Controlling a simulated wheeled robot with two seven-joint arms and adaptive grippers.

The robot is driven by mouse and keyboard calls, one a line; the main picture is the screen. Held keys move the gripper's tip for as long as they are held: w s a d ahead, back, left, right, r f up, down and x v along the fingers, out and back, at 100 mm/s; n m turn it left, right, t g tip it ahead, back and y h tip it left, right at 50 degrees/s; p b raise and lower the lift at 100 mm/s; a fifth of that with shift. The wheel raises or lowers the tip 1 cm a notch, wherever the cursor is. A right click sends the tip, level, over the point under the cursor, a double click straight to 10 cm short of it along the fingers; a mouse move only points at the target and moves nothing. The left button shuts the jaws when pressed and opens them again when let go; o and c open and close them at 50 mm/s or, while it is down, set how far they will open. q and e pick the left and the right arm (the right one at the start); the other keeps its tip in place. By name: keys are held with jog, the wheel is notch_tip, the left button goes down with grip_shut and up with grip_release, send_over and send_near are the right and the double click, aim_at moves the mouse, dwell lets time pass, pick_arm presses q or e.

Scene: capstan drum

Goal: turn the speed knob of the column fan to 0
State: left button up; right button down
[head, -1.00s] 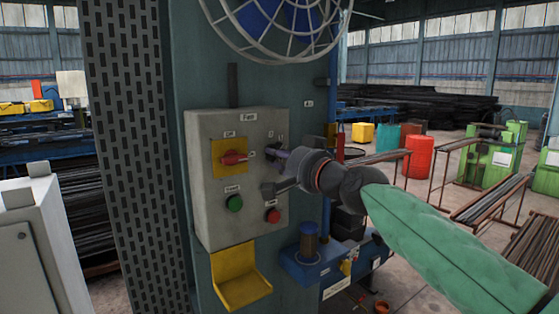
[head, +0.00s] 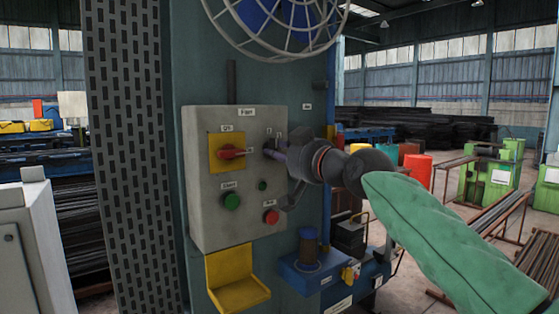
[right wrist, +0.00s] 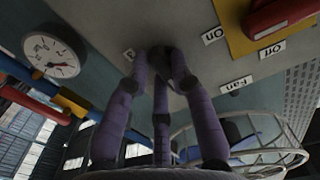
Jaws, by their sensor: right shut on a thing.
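The fan's control box (head: 210,215) is a grey panel on the teal column. The speed knob is mostly hidden by my gripper in the head view; in the right wrist view a dark knob (right wrist: 167,62) shows between the fingertips. My right gripper (head: 272,152) reaches in from the right, at the upper right of the panel, with its purple fingers shut on the knob. The fingers also show in the right wrist view (right wrist: 162,75). The knob's pointer and most scale marks are hidden or too small to read. My left gripper is not in view.
Left of the knob is a red switch (head: 231,153) on a yellow plate, labelled On and Off. Below are a green button (head: 232,201) and a red button (head: 271,216). The caged fan (head: 285,30) is above. A yellow tray (head: 237,279) hangs below the box.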

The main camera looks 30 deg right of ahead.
jog(key=shift+n, duration=0.3)
jog(key=c, duration=1.1)
grip_release()
jog(key=shift+w, duration=0.1)
jog(key=shift+o, duration=0.2)
jog(key=s+d, duration=0.1)
jog(key=s, duration=1.1)
